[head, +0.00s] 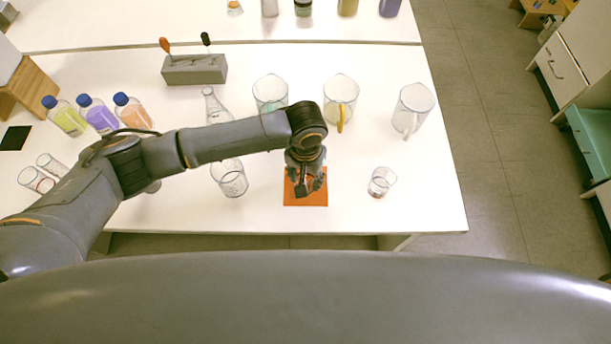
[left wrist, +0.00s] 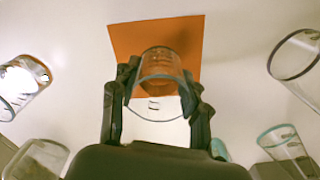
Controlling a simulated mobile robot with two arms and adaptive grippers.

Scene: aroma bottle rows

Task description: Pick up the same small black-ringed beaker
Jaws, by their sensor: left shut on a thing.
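My left gripper (head: 305,185) is over the orange mat (head: 291,200) near the front edge of the table. In the left wrist view its fingers (left wrist: 157,105) are shut on a small clear beaker (left wrist: 158,72), one finger at each side. The beaker's rim looks dark grey; its ring colour is hard to make out. The beaker overlaps the orange mat (left wrist: 125,38) in that view, and I cannot tell whether it touches it. In the head view the gripper largely hides the beaker. My right gripper is not in view.
A clear beaker (head: 233,184) stands left of the mat, a small beaker (head: 381,182) right of it. Behind stand a teal-rimmed beaker (head: 270,92), a yellow-handled one (head: 341,92) and another (head: 412,108). Capped bottles (head: 101,117) and a grey rack (head: 194,70) are at left and back.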

